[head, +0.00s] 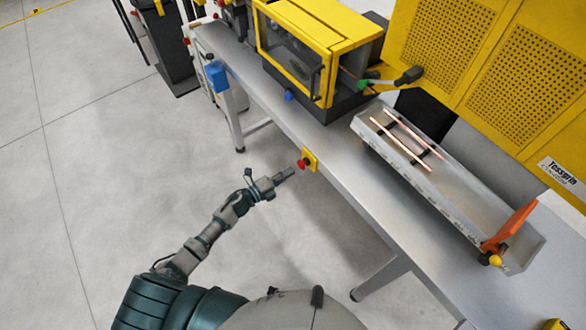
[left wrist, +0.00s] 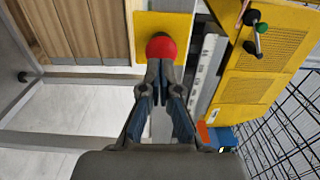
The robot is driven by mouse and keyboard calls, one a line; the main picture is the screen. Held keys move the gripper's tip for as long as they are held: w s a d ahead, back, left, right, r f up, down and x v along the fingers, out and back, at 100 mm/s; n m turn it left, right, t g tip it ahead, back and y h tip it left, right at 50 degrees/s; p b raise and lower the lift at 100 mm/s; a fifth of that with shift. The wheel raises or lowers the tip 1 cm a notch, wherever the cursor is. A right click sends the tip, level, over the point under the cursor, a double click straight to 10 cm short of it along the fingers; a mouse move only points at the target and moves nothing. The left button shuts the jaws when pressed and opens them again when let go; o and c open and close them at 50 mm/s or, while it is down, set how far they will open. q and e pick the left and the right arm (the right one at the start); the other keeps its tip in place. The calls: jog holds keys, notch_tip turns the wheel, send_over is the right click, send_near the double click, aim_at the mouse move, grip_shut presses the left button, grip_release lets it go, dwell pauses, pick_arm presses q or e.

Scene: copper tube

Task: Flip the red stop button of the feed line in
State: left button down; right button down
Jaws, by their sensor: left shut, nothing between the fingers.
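The red stop button (head: 302,163) sits on a yellow box (head: 310,160) fixed to the front edge of the metal table. It also shows in the left wrist view as a red knob (left wrist: 161,47) on a yellow plate (left wrist: 186,24). My left gripper (head: 291,172) is shut and empty, with its tips pointing at the button. In the left wrist view its fingertips (left wrist: 159,68) overlap the button's lower edge; I cannot tell whether they touch it. My right gripper is not in view.
The metal table (head: 330,145) carries a yellow machine (head: 318,40) and a long grey tray (head: 450,190) with copper tubes (head: 405,143). An orange part (head: 512,226) stands at the tray's near end. A blue box (head: 216,74) hangs at the table's left end. The floor at left is clear.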

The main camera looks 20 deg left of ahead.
aim_at(299, 166)
pick_arm(q)
jog(key=shift+x, duration=1.3)
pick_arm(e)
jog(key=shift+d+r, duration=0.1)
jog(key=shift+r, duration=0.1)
pick_arm(q)
jog(key=shift+b+x, duration=0.35)
jog(key=shift+x, duration=0.5)
jog(key=shift+s+a+r, duration=0.1)
jog(key=shift+s+r, duration=0.05)
jog(key=shift+r, duration=0.1)
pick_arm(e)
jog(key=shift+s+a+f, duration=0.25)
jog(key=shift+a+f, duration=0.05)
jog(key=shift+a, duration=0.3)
